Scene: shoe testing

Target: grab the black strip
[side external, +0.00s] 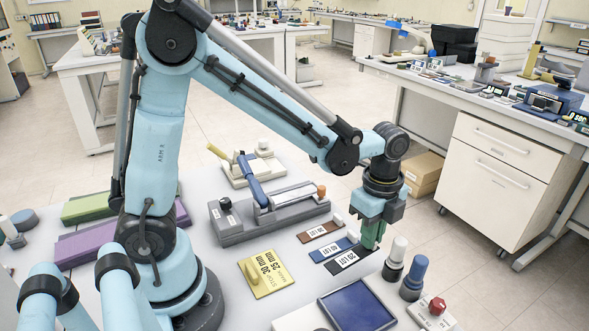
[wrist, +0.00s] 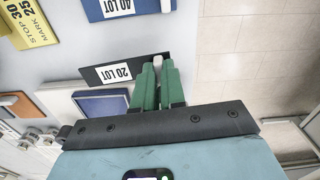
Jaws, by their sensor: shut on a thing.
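The black strip (side external: 345,261) has a white label reading "20 LOT" and lies on the table in the side view. It also shows in the wrist view (wrist: 88,74), left of the fingers. My gripper (side external: 371,240) points down at the strip's right end. In the wrist view, its green fingers (wrist: 158,68) are close together around the white knob at that end. The fingers hide part of the strip's end. The strip looks flat, with no clear gap beneath it.
A blue "40 LOT" strip (side external: 333,247) and a brown strip (side external: 320,230) lie beside it. A white-topped peg (side external: 396,251) and a blue-topped peg (side external: 415,273) stand to the right. A blue-faced tray (side external: 357,306) is in front, a yellow plate (side external: 273,281) left.

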